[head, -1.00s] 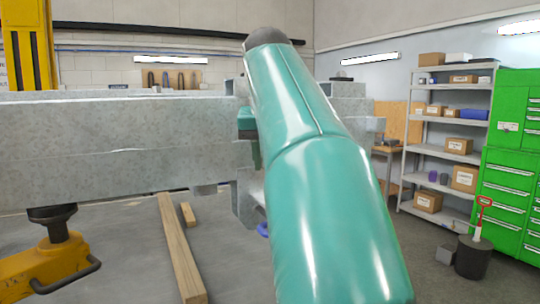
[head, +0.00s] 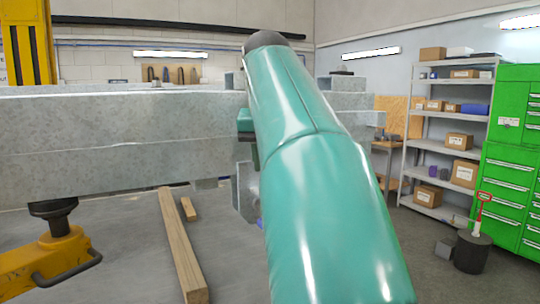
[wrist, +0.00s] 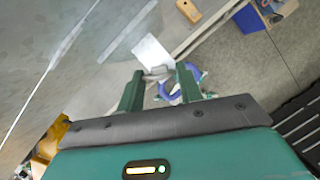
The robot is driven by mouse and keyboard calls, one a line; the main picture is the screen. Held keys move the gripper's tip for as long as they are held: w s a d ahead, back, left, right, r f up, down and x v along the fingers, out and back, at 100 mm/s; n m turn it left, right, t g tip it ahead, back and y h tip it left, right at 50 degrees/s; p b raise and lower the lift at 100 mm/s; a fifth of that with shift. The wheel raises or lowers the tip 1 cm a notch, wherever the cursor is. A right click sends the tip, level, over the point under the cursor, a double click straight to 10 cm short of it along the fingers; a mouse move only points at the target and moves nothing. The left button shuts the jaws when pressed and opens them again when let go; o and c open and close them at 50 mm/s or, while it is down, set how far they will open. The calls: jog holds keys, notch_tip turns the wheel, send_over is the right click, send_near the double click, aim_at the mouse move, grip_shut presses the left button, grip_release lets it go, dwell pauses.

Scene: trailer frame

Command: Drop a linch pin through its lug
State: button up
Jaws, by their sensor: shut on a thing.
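In the wrist view, the two dark green fingers of my gripper (wrist: 160,74) are shut on a small grey metal piece that looks like the linch pin (wrist: 157,72). A blue curved piece (wrist: 164,93), perhaps its ring, shows between the fingers. A pale grey plate (wrist: 151,52) lies just beyond the fingertips; I cannot tell whether it is the lug or whether the pin touches it. A galvanized plate (head: 243,192) hangs below the trailer frame (head: 110,130), beside the arm.
A yellow jack (head: 52,250) stands at the front left, with timber pieces (head: 182,245) on the floor. Shelving (head: 430,155), green drawer cabinets (head: 515,170) and a dark drum (head: 472,252) stand at the right. Floor between the arm and shelving is clear.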

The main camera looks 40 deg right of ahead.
jog(key=shift+f, duration=2.15)
jog(key=o, duration=1.1)
jog(key=v, duration=1.3)
jog(key=shift+s+r, duration=0.15)
jog(key=shift+r, duration=0.25)
